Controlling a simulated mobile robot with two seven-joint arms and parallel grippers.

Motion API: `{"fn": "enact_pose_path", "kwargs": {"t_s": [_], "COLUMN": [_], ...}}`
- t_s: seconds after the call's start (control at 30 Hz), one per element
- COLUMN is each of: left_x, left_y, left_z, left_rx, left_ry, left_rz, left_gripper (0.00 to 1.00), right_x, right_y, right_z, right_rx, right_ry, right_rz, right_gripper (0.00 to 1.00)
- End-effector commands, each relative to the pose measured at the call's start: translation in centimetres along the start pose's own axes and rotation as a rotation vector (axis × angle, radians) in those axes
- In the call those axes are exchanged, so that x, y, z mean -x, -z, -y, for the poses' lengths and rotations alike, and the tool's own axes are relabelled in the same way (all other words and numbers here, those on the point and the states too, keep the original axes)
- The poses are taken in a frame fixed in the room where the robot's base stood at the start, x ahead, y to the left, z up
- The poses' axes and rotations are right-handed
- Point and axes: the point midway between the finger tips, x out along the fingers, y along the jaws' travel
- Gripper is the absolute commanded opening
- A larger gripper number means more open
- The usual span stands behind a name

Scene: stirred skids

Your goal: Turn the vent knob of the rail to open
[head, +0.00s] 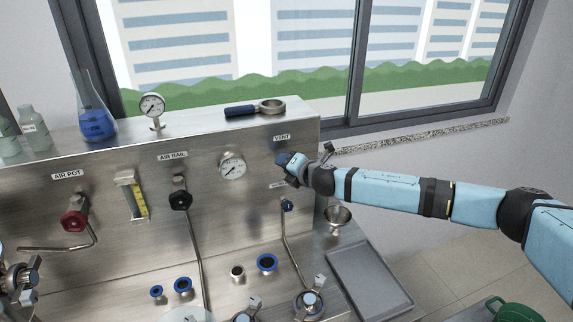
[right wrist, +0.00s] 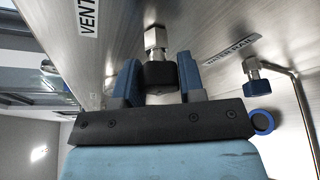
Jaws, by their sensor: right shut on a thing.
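The vent knob (right wrist: 159,76) is a black knob on a metal fitting that comes out of the steel panel. It sits between the two blue fingers of my right gripper (right wrist: 160,84), which is shut on it. In the head view my right gripper (head: 288,160) is at the panel's right end, below the VENT label (head: 281,137), and hides the knob. The VENT label also shows in the right wrist view (right wrist: 88,16). Which way the knob is turned cannot be told. My left gripper is not in view.
A gauge (head: 232,165) and the black air rail knob (head: 180,200) are left of my right gripper. A small blue fitting (head: 287,205) with a pipe is below it. A blue-handled tool (head: 255,108) lies on the ledge. A grey tray (head: 368,283) lies lower right.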

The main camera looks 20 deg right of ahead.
Motion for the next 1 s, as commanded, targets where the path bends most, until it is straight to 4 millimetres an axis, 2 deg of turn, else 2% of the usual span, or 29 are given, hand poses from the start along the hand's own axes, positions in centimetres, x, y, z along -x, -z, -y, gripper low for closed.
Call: {"fn": "enact_pose_path", "kwargs": {"t_s": [0.7, 0.73, 0.8, 0.83, 1.0], "left_x": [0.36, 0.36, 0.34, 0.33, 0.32], "left_y": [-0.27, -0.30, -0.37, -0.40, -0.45], "left_z": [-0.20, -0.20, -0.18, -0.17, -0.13], "left_rx": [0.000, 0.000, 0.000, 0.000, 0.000], "left_ry": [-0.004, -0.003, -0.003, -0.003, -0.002], "left_rz": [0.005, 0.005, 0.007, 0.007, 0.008], "left_gripper": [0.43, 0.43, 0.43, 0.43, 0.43], "right_x": [0.01, 0.01, 0.01, 0.01, 0.00], "right_y": [0.13, 0.14, 0.13, 0.12, 0.07], "right_z": [0.12, 0.12, 0.11, 0.10, 0.05], "right_rx": [0.065, 0.064, 0.064, 0.064, 0.064], "right_ry": [0.028, 0.028, 0.028, 0.028, 0.027], "right_rz": [-0.002, -0.002, -0.002, -0.002, -0.001], "right_gripper": [0.13, 0.43, 0.59, 0.62, 0.62]}}
